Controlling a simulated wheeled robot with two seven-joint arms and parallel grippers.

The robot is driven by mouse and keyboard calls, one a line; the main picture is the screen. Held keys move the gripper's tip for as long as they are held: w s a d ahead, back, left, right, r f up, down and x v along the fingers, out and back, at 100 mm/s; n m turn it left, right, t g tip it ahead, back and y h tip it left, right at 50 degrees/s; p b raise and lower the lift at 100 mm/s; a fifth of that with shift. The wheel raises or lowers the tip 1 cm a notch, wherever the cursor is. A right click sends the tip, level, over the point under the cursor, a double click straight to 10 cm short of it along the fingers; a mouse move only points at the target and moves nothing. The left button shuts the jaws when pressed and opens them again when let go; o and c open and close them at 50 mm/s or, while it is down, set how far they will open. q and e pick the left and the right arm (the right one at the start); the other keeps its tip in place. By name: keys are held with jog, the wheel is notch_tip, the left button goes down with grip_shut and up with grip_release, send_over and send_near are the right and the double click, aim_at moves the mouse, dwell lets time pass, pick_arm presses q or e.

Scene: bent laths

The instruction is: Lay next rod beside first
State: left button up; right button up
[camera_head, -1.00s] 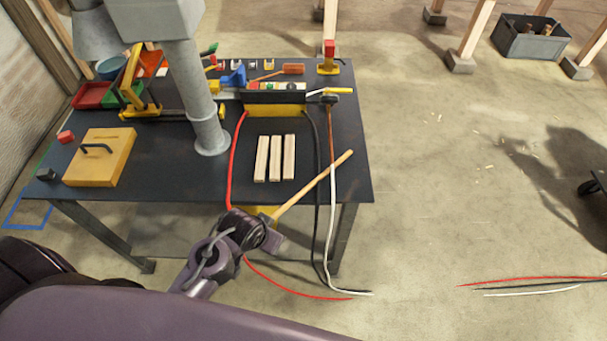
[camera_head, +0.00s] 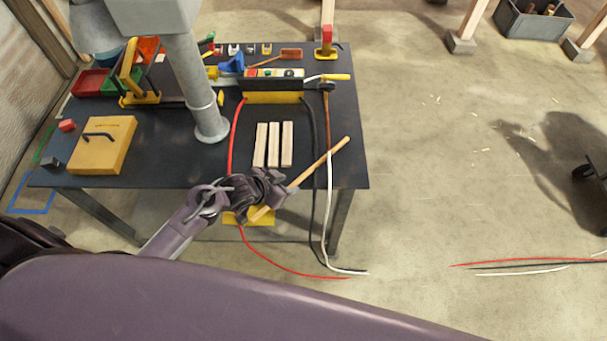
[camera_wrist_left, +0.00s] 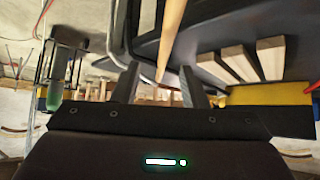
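A pale wooden rod (camera_head: 325,157) slants across the front right of the dark table and past its front edge. My left gripper (camera_head: 272,188) is at the rod's lower part, over the table's front edge. In the left wrist view its two fingers (camera_wrist_left: 160,85) stand apart, and the rod (camera_wrist_left: 172,35) shows between them; I cannot tell whether they touch it. Three short pale wooden blocks (camera_head: 273,145) lie side by side on the table; they also show in the left wrist view (camera_wrist_left: 240,62). My right gripper is not in view.
Red (camera_head: 232,150), black and white (camera_head: 327,215) bent strands run from a black and yellow holder (camera_head: 272,97) over the table's front edge. A yellow box (camera_head: 102,146) stands left. Similar strands (camera_head: 530,264) lie on the floor at right.

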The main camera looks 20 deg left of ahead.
aim_at(296, 182)
pick_arm(q)
jog(key=shift+a+p+x, duration=0.15)
jog(key=shift+p+x, duration=0.2)
jog(key=shift+x, duration=0.85)
jog(key=shift+a+p+x, duration=0.2)
jog(key=shift+p+x, duration=0.1)
jog(key=shift+x, duration=0.95)
jog(key=shift+w, duration=0.1)
jog(key=shift+c, duration=0.3)
grip_shut()
